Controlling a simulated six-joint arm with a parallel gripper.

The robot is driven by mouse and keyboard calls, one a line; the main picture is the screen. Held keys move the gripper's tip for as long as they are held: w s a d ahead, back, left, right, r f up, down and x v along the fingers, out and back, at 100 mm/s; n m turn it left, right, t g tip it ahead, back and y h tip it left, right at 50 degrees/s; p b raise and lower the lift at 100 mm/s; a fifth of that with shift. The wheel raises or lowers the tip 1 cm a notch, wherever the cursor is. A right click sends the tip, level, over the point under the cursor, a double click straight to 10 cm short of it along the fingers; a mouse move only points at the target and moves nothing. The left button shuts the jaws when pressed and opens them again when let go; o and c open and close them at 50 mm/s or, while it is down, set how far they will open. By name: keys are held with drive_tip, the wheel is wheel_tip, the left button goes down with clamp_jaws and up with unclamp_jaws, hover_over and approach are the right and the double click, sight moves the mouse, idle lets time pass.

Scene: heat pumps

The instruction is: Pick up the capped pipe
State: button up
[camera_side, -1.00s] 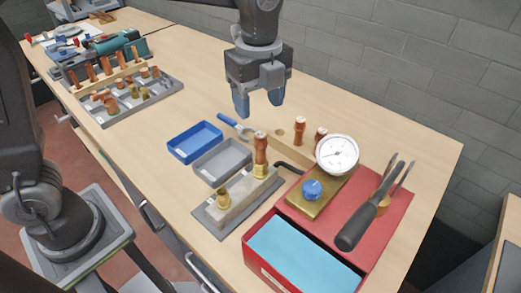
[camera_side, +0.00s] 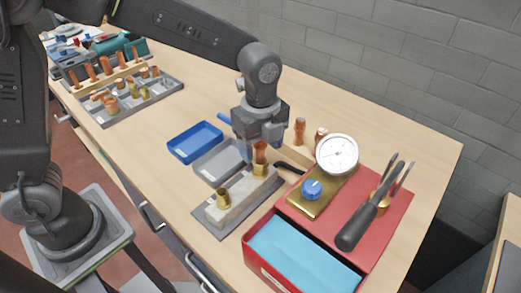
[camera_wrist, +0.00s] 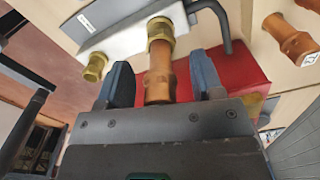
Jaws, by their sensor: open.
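A copper capped pipe (camera_side: 260,153) stands upright in a brass fitting (camera_side: 260,170) on the pale block of a grey-based fixture (camera_side: 240,200). My gripper (camera_side: 258,150) is lowered over it, and its fingers hide part of the pipe in the side view. In the wrist view the pipe (camera_wrist: 159,80) lies between the two blue fingers of my gripper (camera_wrist: 162,80), with a gap on each side. The gripper is open. A second, empty-looking brass fitting (camera_side: 223,198) is at the near end of the block; it also shows in the wrist view (camera_wrist: 95,67).
A red box (camera_side: 375,220) with a pressure gauge (camera_side: 337,154) and black-handled tool (camera_side: 365,215) stands to the right. Blue (camera_side: 195,142) and grey (camera_side: 218,162) trays lie to the left. Copper pieces (camera_side: 299,131) stand just behind.

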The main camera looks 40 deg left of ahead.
drive_tip(key=c, duration=1)
drive_tip(key=shift+r, duration=0.1)
drive_tip(key=shift+r, duration=0.5)
drive_tip(key=r, duration=0.3)
drive_tip(key=shift+a+r, duration=0.2)
drive_tip(key=shift+a, duration=0.15)
drive_tip(key=shift+s+a+r, duration=0.2)
drive_tip(key=shift+a+r, duration=2.55)
drive_tip(key=shift+r, duration=0.15)
drive_tip(key=shift+s+a+r, duration=0.15)
drive_tip(key=shift+a+r, duration=2.6)
drive_tip(key=shift+r, duration=0.1)
